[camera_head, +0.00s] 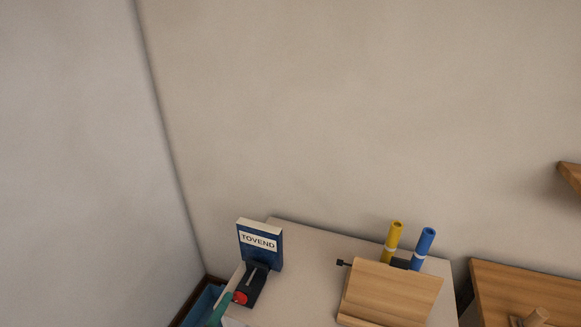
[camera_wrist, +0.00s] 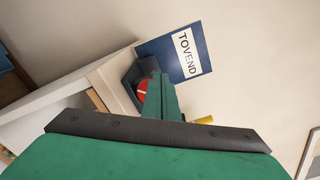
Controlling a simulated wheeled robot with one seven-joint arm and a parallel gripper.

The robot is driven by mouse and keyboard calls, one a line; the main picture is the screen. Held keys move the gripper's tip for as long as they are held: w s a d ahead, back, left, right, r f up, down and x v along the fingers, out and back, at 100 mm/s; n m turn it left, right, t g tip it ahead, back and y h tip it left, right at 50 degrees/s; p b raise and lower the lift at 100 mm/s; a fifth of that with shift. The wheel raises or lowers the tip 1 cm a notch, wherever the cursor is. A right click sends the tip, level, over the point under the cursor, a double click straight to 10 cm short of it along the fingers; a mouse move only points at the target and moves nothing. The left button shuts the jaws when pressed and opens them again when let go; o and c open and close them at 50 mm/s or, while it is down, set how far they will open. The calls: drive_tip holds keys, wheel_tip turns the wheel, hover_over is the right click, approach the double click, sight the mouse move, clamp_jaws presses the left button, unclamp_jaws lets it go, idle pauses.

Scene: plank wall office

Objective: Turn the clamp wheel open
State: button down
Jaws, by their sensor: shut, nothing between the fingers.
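A small dark device (camera_head: 257,284) sits at the left end of a pale cabinet top, with a round red part (camera_head: 240,297) on its near side that looks like the clamp wheel. In the wrist view the red wheel (camera_wrist: 143,87) shows just left of my green fingers, partly hidden by them. My gripper (camera_wrist: 159,82) is shut and empty, its tips close to the wheel; I cannot tell whether they touch it. In the head view a green part of my gripper (camera_head: 222,305) shows at the lower left, beside the wheel.
A blue box marked TOVEND (camera_head: 260,246) stands upright behind the device. A wooden stand (camera_head: 394,290), a yellow tube (camera_head: 393,240) and a blue tube (camera_head: 422,247) are at the right of the cabinet top (camera_head: 308,265). A blue bin (camera_head: 202,303) is at lower left.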

drive_tip(key=shift+w+d, duration=0.2)
drive_tip(key=shift+w, duration=0.45)
drive_tip(key=shift+d+f, duration=0.1)
drive_tip(key=shift+f, duration=0.05)
drive_tip(key=shift+w+a+f, duration=0.15)
drive_tip(key=shift+a+f, duration=0.35)
drive_tip(key=shift+f, duration=0.25)
idle(0.4)
drive_tip(key=shift+w+a+r, duration=0.1)
drive_tip(key=shift+a+r, duration=0.1)
drive_tip(key=shift+a, duration=0.15)
drive_tip(key=v, duration=0.6)
idle(0.3)
